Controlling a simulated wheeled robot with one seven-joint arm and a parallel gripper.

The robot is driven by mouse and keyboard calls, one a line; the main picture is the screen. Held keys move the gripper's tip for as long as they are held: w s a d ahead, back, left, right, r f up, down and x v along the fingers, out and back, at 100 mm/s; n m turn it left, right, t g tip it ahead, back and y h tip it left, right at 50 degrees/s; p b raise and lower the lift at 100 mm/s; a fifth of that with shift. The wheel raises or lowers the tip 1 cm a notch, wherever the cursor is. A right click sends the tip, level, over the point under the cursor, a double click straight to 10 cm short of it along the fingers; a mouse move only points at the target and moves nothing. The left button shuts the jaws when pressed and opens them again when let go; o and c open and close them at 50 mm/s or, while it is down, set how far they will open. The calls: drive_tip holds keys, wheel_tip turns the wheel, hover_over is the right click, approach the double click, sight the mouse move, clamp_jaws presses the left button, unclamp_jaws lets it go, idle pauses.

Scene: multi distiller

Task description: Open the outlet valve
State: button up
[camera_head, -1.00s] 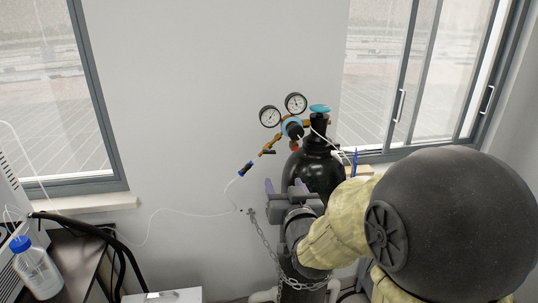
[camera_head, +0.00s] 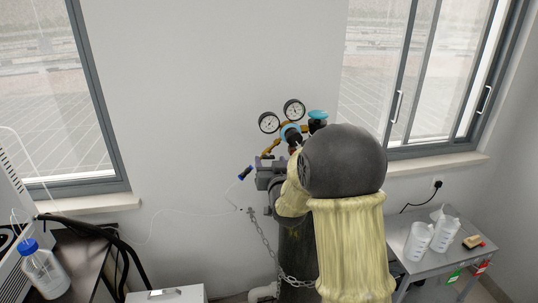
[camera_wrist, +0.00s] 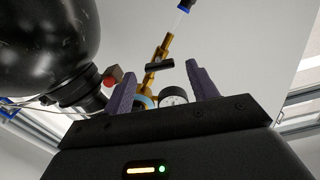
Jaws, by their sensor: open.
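The gas cylinder's regulator shows two round gauges (camera_head: 294,109) and brass fittings. In the wrist view, the brass outlet line carries a small black lever valve (camera_wrist: 160,65), with a blue connector (camera_wrist: 187,8) beyond it. My gripper (camera_wrist: 155,76) is open, its two purple fingers on either side of the view of the brass line. The lever appears just beyond the fingertips; contact is not visible. In the head view, my gripper (camera_head: 268,163) is just below the regulator's outlet, and my arm hides most of the cylinder. The cyan cylinder knob (camera_head: 318,116) is at the upper right.
A chain (camera_head: 262,240) hangs by the cylinder.

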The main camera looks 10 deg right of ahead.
sight(268, 156)
drive_tip(key=shift+w, duration=1.25)
drive_tip(key=c, duration=1)
